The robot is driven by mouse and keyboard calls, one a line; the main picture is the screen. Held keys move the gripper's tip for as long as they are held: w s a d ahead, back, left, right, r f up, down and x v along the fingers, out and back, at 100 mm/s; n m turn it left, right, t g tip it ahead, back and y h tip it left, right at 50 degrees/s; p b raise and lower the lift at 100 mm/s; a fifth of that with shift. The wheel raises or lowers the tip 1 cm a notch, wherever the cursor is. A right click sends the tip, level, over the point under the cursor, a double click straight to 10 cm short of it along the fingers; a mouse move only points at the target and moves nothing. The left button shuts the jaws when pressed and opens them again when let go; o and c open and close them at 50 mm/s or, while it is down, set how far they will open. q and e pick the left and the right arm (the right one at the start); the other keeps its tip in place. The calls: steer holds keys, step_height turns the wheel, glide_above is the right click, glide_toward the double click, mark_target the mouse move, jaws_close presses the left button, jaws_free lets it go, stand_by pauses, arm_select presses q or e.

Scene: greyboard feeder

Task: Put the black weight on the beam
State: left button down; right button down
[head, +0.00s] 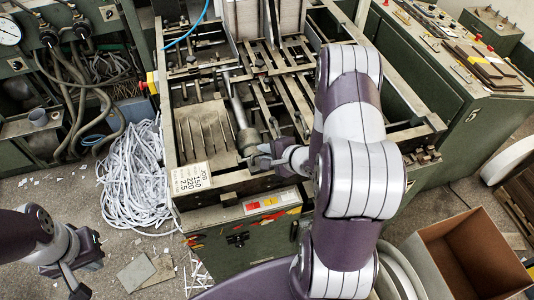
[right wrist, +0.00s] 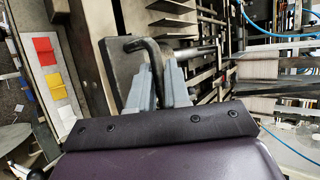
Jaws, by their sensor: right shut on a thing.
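The black weight (right wrist: 121,72) shows as a dark block with a bent black hook-like handle in the right wrist view. In the head view the weight (head: 248,139) is a dark rounded piece at the near end of the slim grey beam (head: 238,105). The beam (right wrist: 194,51) also runs right from the weight in the wrist view. My right gripper (head: 264,157) is shut on the handle, and its fingers (right wrist: 160,88) cover part of it. I cannot tell whether the weight rests on the beam. My left gripper (head: 84,271) looks open and empty, low at the left.
A job card (head: 191,178) lies on the feeder's front left corner. The feeder frame (head: 172,110) has slats and bars close around the weight. White strapping (head: 130,175) is heaped on the floor at left. An open cardboard box (head: 437,262) stands at lower right.

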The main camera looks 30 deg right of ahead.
steer(key=shift+s+d+f, duration=0.1)
steer(key=shift+d+f, duration=0.1)
steer(key=shift+f, duration=0.7)
steer(key=c, duration=1.1)
jaws_free()
steer(key=shift+a, duration=0.15)
